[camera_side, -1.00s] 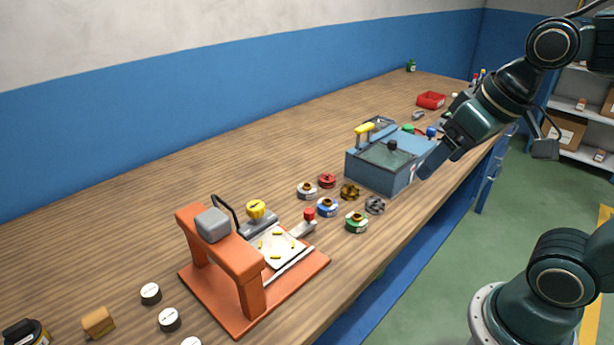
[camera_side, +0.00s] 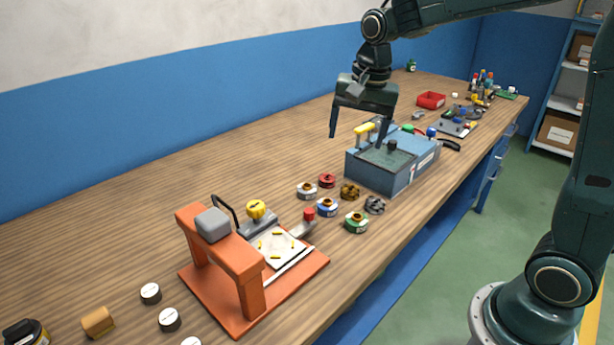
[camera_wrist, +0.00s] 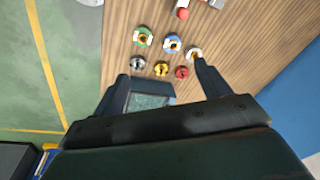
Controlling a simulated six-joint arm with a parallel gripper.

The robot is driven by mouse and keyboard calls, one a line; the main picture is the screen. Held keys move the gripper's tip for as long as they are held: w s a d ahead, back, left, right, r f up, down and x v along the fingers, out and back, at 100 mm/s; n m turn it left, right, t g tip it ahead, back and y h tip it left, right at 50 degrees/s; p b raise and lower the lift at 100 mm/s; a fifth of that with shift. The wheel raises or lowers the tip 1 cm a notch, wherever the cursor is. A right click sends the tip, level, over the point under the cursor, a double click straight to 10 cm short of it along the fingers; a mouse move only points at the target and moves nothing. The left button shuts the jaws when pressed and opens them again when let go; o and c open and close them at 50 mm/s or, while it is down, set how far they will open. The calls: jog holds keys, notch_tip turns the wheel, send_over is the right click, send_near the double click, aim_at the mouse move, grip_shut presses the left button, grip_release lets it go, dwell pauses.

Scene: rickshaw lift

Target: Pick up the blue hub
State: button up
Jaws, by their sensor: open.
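The blue hub (camera_side: 327,207) is a small round piece with a blue rim, a white band and a dark orange-brown centre. It sits on the wooden bench among several similar hubs. In the wrist view it also shows as the blue hub (camera_wrist: 173,43), in the top middle, between a green one and a white one. My gripper (camera_side: 357,140) is open and empty, pointing down. In the side view it appears up and right of the hub, over the blue-grey box. In the wrist view its two fingers (camera_wrist: 162,75) are spread wide, and the blue hub lies beyond their tips.
Around it stand a green hub (camera_side: 356,222), a white hub (camera_side: 307,190), a red hub (camera_side: 327,180), a brass gear (camera_side: 349,191) and a grey gear (camera_side: 375,205). The blue-grey box (camera_side: 405,178) and an orange press (camera_side: 222,255) flank them.

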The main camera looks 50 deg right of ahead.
jog(key=w+d+f+m+g, duration=0.25)
jog(key=w+f+m, duration=0.35)
jog(key=w+f, duration=0.35)
send_over(327, 201)
jog(key=shift+t, duration=0.35)
jog(key=shift+d+f, duration=0.1)
jog(key=shift+f, duration=4.55)
jog(key=shift+f, duration=2.6)
jog(key=c, duration=1.3)
jog(key=shift+r, duration=0.2)
notch_tip(327, 201, up, 20)
jog(key=shift+f, duration=0.1)
